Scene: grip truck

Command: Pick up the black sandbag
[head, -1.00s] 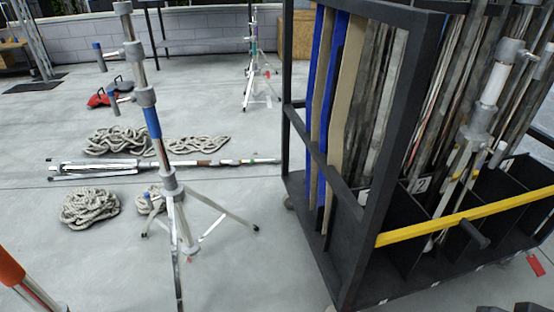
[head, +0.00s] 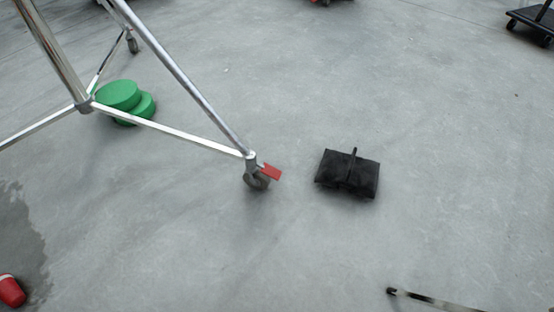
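The black sandbag (head: 347,175) lies on the grey concrete floor, right of the middle in the head view. It is a dark, two-lobed bag with a strap handle standing up across its middle. Nothing covers it. My gripper is not in the head view.
A chrome wheeled stand (head: 180,133) is at the left; its caster with a red brake tab (head: 268,172) is close to the sandbag's left. Green discs (head: 125,100) lie behind its legs. A pole (head: 430,301) lies at bottom right. A dark cart (head: 535,20) is top right. Floor beyond the sandbag is clear.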

